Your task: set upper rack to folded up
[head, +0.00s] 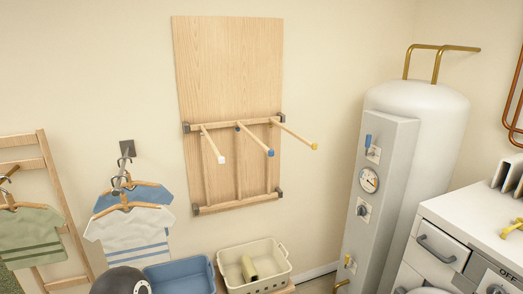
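A tall wooden board (227,65) is fixed to the wall, with two bars across it held by dark brackets. The upper rack (258,122) has three wooden rods that stick out from the board. Their tips are white (221,160), blue (270,152) and yellow (314,147). The lower rack (238,203) has its bar near the board's bottom, and its rods seem to stand upright, close to the board. Neither gripper is in view.
At left, shirts (130,232) hang from a wall hook beside a wooden frame (50,190). A blue bin (181,278) and a cream basket (262,285) stand below the board. A white tank (420,105) with a grey panel and a white appliance (470,225) stand at right.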

